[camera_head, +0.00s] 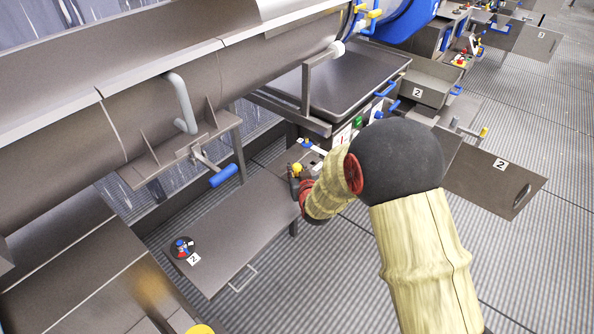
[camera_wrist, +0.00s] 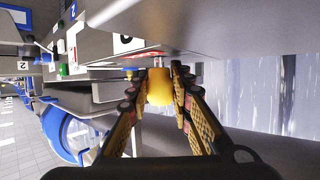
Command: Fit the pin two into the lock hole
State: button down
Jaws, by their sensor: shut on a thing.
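My gripper (camera_head: 296,183) is shut on a yellow-headed pin, which I take to be pin two (camera_head: 297,168). In the wrist view the yellow head (camera_wrist: 159,90) sits between both fingers, with a short metallic and reddish part beyond it. That part is close to a grey metal surface (camera_wrist: 215,32); I cannot tell whether it touches or enters anything. The lock hole is not clearly visible in either view.
A low grey table (camera_head: 233,225) carries a small dark round item with red and blue parts (camera_head: 182,247) near a "2" label. A blue-handled lever (camera_head: 222,176) hangs beneath the large drum (camera_head: 150,100). An open panel marked 2 (camera_head: 495,182) stands right of my arm.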

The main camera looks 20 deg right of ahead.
jog(key=shift+f, duration=0.25)
jog(key=c, duration=1.5)
grip_release()
jog(key=shift+s+f, duration=0.1)
jog(key=v, duration=1.2)
jog(key=shift+a, duration=0.1)
